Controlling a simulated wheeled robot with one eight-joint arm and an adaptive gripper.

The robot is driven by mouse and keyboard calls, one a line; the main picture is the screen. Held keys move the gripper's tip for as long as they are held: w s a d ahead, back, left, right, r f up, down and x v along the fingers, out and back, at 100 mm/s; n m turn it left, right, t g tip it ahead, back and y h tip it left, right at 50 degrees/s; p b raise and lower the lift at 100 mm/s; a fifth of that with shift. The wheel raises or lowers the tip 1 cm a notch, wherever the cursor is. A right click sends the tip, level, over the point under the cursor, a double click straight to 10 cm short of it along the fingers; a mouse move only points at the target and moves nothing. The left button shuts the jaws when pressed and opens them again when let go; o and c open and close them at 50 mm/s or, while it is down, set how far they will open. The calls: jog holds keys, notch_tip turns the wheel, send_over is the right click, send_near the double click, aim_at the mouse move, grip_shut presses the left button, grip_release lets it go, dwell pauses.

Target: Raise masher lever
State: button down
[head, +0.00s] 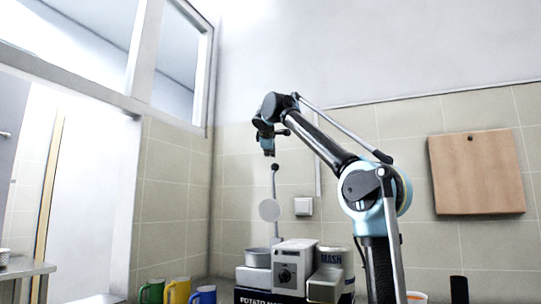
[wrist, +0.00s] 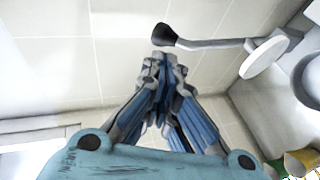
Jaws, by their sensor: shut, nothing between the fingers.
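The masher lever (head: 275,187) is a thin grey rod that stands nearly upright above the potato masher machine (head: 292,262). It has a black knob (head: 275,167) at its top and a pale round disc (head: 269,210) lower down. My gripper (head: 268,152) points down just above the knob in the head view. In the wrist view my gripper (wrist: 160,62) has its blue-grey fingers together and empty. The lever's knob (wrist: 163,37) shows just beyond the fingertips there, with the rod running right to the disc (wrist: 265,56). I cannot tell whether fingertips and knob touch.
Green (head: 152,292), yellow (head: 177,291) and blue (head: 204,295) mugs stand at left. A wooden board (head: 478,172) hangs on the tiled wall. Air left of the lever is clear.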

aim_at(272, 166)
jog(key=x, duration=0.9)
jog(key=shift+w+f, duration=0.1)
jog(key=w, duration=0.1)
jog(key=w+d, duration=0.1)
jog(key=w, duration=0.2)
jog(key=shift+w+d+r, duration=0.2)
jog(key=shift+d+r, duration=0.05)
jog(key=shift+r, duration=0.05)
jog(key=shift+w+d+r, duration=0.1)
jog(key=shift+w+r, duration=0.05)
jog(key=shift+w, duration=0.25)
jog(key=shift+d, duration=0.15)
jog(key=shift+s, duration=0.1)
jog(key=r+v, duration=0.1)
jog(key=v, duration=1.3)
jog(key=shift+w+r, duration=0.35)
